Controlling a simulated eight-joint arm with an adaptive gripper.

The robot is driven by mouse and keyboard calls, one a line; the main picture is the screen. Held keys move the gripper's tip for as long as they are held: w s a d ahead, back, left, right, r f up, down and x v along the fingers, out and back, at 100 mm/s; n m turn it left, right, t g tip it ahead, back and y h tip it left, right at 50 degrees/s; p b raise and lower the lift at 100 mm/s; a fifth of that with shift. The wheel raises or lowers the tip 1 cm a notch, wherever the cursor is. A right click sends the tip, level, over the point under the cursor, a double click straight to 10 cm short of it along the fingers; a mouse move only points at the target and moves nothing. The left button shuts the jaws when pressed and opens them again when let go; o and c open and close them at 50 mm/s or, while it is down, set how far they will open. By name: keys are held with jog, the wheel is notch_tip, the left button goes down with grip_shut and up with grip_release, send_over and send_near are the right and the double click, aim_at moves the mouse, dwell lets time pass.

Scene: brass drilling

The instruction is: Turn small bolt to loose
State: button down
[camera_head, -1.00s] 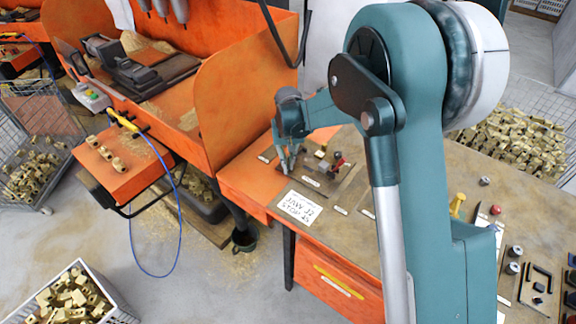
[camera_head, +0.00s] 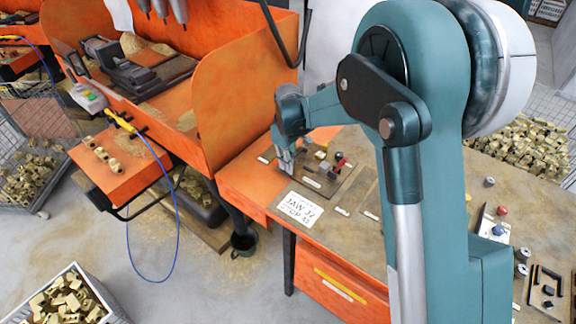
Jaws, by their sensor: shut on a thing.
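My gripper (camera_head: 286,168) points down at the left end of a dark fixture plate (camera_head: 345,188) on the workbench. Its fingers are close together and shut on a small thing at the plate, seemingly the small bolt. The bolt itself is too small and too covered by the fingers to make out. Small metal blocks and a red-topped part (camera_head: 340,160) stand on the plate just right of the gripper.
A white handwritten card (camera_head: 299,208) lies in front of the plate. An orange side panel (camera_head: 238,95) rises behind and left of the gripper. Caps and black hex keys (camera_head: 546,285) lie at the bench's right. My arm hides the bench's middle.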

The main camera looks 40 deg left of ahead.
dwell(0.4)
jog(key=c, duration=2.5)
grip_release()
jog(key=shift+o, duration=0.2)
jog(key=shift+r, duration=0.2)
jog(key=shift+r, duration=3.8)
